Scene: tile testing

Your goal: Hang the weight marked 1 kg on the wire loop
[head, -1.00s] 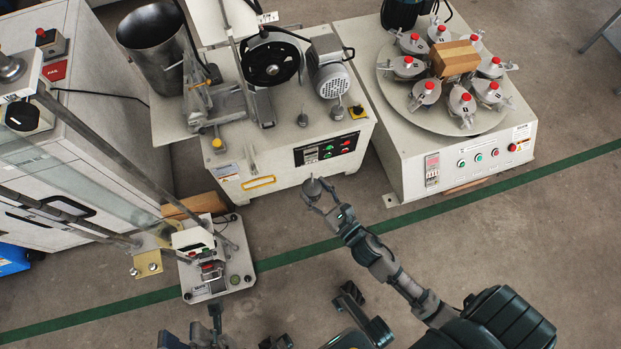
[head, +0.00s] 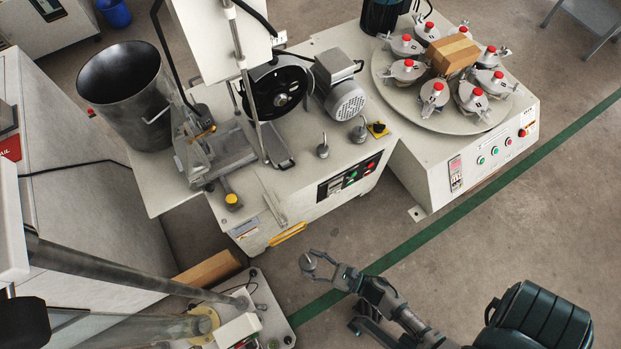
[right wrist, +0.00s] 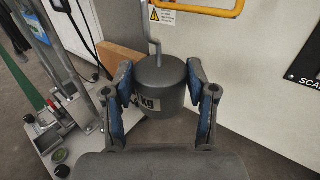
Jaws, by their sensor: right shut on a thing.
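A grey cylindrical weight (head: 308,262) with a hook on top is held by my right gripper (head: 319,265) in front of the middle machine. In the right wrist view my right gripper (right wrist: 161,92) has its two fingers on either side of the weight (right wrist: 165,78), shut on it. The weight hangs upright with its hook (right wrist: 156,50) up. Its label shows "kg", but the left finger covers part of it, so the number is unclear. Two similar grey weights, one left (head: 322,150) and one right (head: 358,132), stand on the middle machine. I cannot make out the wire loop. My left gripper is not in view.
The middle machine (head: 345,165) carries a black wheel, a motor (head: 342,95) and a metal bucket (head: 125,90). A yellow handle (head: 288,234) is on its front. A round-table machine (head: 432,190) stands right. A small base plate with posts (head: 272,300) is at lower left.

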